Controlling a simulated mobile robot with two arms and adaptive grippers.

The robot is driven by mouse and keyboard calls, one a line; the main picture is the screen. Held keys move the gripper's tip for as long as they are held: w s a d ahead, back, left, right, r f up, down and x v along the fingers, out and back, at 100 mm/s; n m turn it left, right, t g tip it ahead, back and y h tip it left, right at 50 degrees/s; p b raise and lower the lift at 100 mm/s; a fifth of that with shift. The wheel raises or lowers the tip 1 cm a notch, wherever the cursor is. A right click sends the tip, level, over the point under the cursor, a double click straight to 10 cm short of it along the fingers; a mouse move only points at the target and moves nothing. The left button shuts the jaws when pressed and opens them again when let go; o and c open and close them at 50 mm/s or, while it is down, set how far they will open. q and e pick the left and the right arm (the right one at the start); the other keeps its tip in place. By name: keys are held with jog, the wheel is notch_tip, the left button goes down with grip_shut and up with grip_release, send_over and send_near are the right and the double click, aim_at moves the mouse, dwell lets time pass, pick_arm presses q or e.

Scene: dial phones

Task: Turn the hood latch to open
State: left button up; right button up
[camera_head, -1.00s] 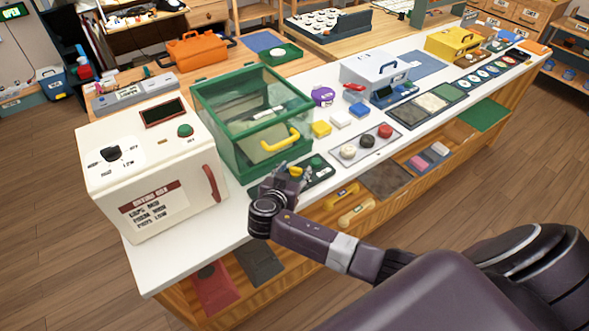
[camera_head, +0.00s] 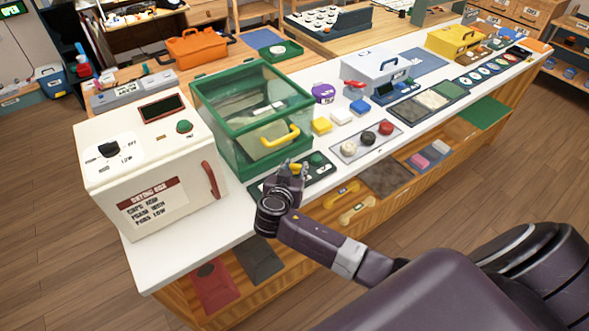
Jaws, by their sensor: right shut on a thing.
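The green-framed glass hood (camera_head: 252,110) stands on the white counter, its lid down and a yellow handle (camera_head: 279,139) on its front. In front of it lies a dark plate (camera_head: 322,167) with a green knob (camera_head: 317,159) and a small yellow latch (camera_head: 297,167). My right gripper (camera_head: 294,175) is at the plate, shut on the yellow latch; its fingers hide most of the latch, so its exact angle is unclear. My left gripper is not in view.
A cream box (camera_head: 150,165) with a dial and red handle stands left of the hood. To the right are a tray (camera_head: 366,143) with three round knobs, coloured blocks and a grey case (camera_head: 375,70). An open shelf (camera_head: 350,205) runs below the counter's front edge.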

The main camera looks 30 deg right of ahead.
jog(key=shift+s+d+f+n+t+y+b, duration=0.1)
jog(key=shift+s+f+n+t+y+b, duration=0.1)
jog(key=shift+n+t+y+b, duration=0.35)
jog(key=shift+r+n+t+y, duration=0.1)
jog(key=shift+n+t+y, duration=0.15)
jog(key=shift+n+y, duration=0.15)
jog(key=shift+d+r+n+y, duration=0.15)
jog(key=shift+n+y, duration=0.2)
jog(key=shift+n, duration=0.2)
jog(key=n+y, duration=0.1)
jog(key=n+t+y+p, duration=0.2)
jog(key=shift+d+r+y, duration=0.2)
jog(key=shift+d+y, duration=0.05)
jog(key=shift+y, duration=0.15)
jog(key=shift+d+f+n+y+p, duration=0.1)
jog(key=shift+n+y+p, duration=1.05)
jog(key=shift+n+y, duration=0.65)
jog(key=o, duration=1.1)
jog(key=shift+o, duration=0.2)
jog(key=shift+f, duration=0.1)
